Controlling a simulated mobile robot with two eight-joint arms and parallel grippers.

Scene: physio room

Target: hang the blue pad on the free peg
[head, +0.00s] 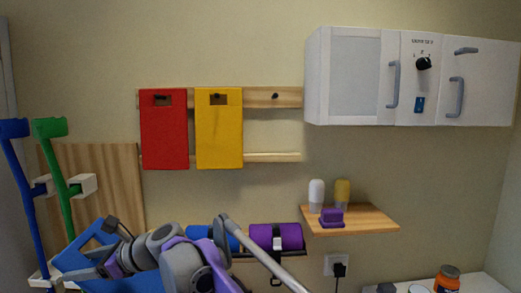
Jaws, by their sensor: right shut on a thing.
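The blue pad (82,258) is at the lower left, tilted and partly covered by my right gripper (108,262), which is shut on it. The free peg (275,96) is a small dark peg at the right end of the upper wooden rail (257,98). The pad is well below and to the left of this peg. A red pad (164,138) and a yellow pad (218,140) hang side by side on the rail's other pegs, left of the free one. My left gripper is not in view.
A blue crutch (15,160) and a green crutch (57,170) stand at the left. Blue and purple rolls (288,236) sit below the rails. A wooden shelf (365,219) and white cabinet (345,75) are at the right. The wall below the free peg is clear.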

